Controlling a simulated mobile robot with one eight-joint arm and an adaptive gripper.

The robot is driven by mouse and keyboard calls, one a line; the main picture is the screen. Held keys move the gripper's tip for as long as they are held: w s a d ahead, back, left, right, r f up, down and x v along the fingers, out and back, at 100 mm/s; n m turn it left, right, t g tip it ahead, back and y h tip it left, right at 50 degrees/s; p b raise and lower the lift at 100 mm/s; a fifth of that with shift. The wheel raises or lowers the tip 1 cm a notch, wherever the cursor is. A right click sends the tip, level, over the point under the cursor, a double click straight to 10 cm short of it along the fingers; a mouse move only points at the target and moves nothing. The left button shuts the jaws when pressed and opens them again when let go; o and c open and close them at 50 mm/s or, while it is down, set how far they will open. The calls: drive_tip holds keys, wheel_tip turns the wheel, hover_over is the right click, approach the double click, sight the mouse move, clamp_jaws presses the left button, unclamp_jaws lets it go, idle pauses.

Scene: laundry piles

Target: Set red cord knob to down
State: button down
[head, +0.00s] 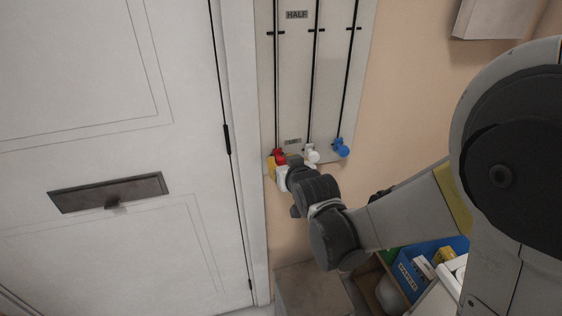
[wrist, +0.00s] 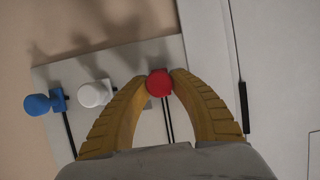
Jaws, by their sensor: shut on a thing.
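The red cord knob (head: 279,154) sits at the bottom end of the leftmost black slot on the wall panel (head: 295,90). It also shows in the wrist view (wrist: 159,82), between the tips of my yellow fingers. My gripper (head: 278,164) is shut on the red knob, with one finger on each side. In the head view, my gripper and wrist hide part of the knob's surroundings. The white knob (head: 312,155) and blue knob (head: 342,150) also sit at the low ends of their own slots.
A "HALF" label (head: 297,14) is high on the panel. A blue bin (head: 410,272) with boxes is on a shelf at lower right. A grey box (head: 312,291) stands below.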

wheel_tip(320, 180, up, 65)
drive_tip(key=p, duration=4.4)
drive_tip(key=shift+r, duration=0.15)
drive_tip(key=c, duration=1.1)
unclamp_jaws()
drive_tip(key=v, duration=1.2)
drive_tip(key=s+d+f+m+g+h+b, duration=0.1)
drive_tip(key=s+d+f+b, duration=0.4)
drive_tip(key=f+b, duration=0.7)
drive_tip(key=s+d+f+m+g+h+b, duration=0.1)
drive_tip(key=s+d+f+g+b, duration=0.2)
drive_tip(key=f+b, duration=0.8)
drive_tip(key=s+d+f+m+g+h+b, duration=0.1)
drive_tip(key=s+d+f+b, duration=0.6)
drive_tip(key=f, duration=2.8)
drive_tip(key=shift+s+d+f+g+h+b, duration=0.15)
drive_tip(key=shift+s+g+h+b, duration=0.55)
drive_tip(key=shift+b, duration=2.1)
